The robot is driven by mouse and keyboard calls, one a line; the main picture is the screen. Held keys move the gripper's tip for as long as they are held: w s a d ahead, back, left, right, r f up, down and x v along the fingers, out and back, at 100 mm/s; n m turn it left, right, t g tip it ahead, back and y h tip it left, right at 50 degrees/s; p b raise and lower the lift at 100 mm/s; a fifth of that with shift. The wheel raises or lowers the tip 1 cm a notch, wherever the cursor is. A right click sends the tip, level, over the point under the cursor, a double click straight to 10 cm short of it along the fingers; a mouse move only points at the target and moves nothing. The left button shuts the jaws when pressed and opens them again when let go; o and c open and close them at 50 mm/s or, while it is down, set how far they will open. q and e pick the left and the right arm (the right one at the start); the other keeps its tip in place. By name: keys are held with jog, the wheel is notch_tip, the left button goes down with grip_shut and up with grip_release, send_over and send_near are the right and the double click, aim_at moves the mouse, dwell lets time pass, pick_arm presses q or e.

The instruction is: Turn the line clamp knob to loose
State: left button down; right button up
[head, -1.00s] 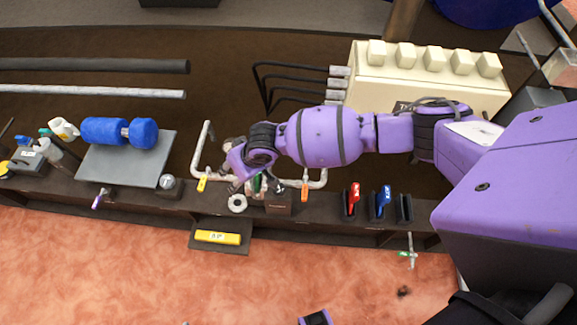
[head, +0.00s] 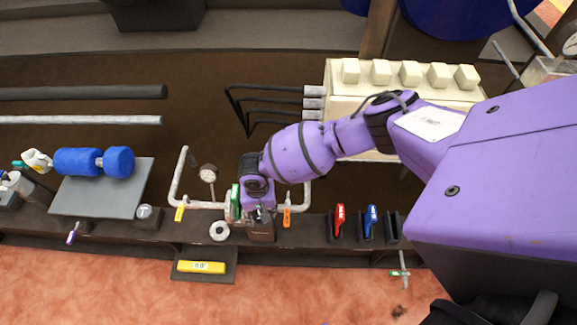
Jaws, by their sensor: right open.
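A pale U-shaped pipe line (head: 175,185) stands on the dark bench, with a yellow tag (head: 180,213) on its left leg and an orange tag (head: 286,216) on its right. My right gripper (head: 259,214) points down at the middle of this line, just above a small dark block (head: 262,232). It is open, with its fingers small and partly hidden by its own body. A green part (head: 234,203) shows right beside the gripper's left side. I cannot make out the line clamp knob for certain; the gripper may cover it. My left gripper is not in view.
A round gauge (head: 208,172) stands behind the line. A pale ring (head: 219,230) lies left of the block. Red (head: 339,218) and blue (head: 371,218) handled pieces stand in holders to the right. A blue roll (head: 75,161) lies on a grey plate (head: 72,201) at left.

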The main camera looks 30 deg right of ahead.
jog(key=shift+w+f, duration=0.2)
jog(key=shift+f, duration=0.4)
